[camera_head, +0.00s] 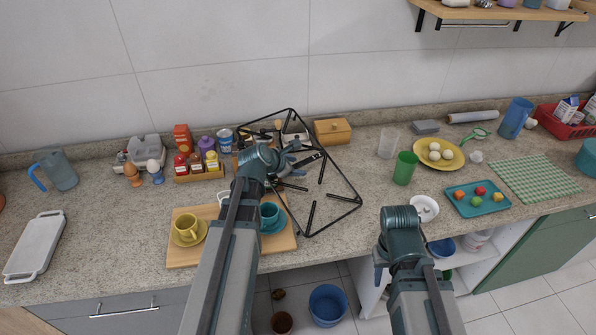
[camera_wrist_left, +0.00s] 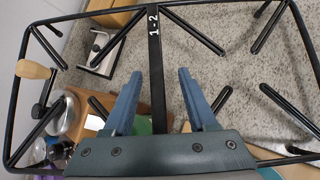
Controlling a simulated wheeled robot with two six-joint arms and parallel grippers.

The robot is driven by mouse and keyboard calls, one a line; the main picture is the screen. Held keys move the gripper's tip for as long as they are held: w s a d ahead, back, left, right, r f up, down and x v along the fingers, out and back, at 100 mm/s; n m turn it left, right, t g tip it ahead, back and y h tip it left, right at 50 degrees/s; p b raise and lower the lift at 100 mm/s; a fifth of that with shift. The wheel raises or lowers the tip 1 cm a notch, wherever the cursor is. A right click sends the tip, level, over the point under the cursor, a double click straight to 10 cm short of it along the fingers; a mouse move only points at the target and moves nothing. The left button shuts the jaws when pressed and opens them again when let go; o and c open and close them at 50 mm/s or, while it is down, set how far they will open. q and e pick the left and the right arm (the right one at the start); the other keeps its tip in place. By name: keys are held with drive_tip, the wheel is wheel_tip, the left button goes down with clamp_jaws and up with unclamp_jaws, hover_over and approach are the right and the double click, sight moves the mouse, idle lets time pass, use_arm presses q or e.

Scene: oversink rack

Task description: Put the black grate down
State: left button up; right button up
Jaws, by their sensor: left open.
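The black grate (camera_head: 349,205) is a wire frame with short inward prongs, over the middle of the counter. In the left wrist view its middle bar (camera_wrist_left: 155,45), marked 1-2, runs between my fingers. My left gripper (camera_wrist_left: 160,76) is open, one finger on each side of that bar, with visible gaps. In the head view my left gripper (camera_head: 300,158) reaches over the grate's middle, and my arm hides part of the frame. I cannot tell whether the grate touches the counter everywhere. My right arm shows at the lower right; its fingers are not visible.
A wooden board (camera_head: 183,255) with a yellow cup (camera_head: 187,228) and teal cup (camera_head: 269,214) lies at the grate's front left. A wooden box (camera_head: 332,131) stands behind. A green cup (camera_head: 404,168) and a yellow plate (camera_head: 455,160) are to the right.

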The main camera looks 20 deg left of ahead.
sight(299, 166)
use_arm(q)
drive_tip(key=shift+b+x, duration=1.7)
drive_tip(key=shift+x, duration=0.95)
drive_tip(key=shift+a+r, duration=0.1)
drive_tip(key=shift+r, duration=0.1)
clamp_jaws()
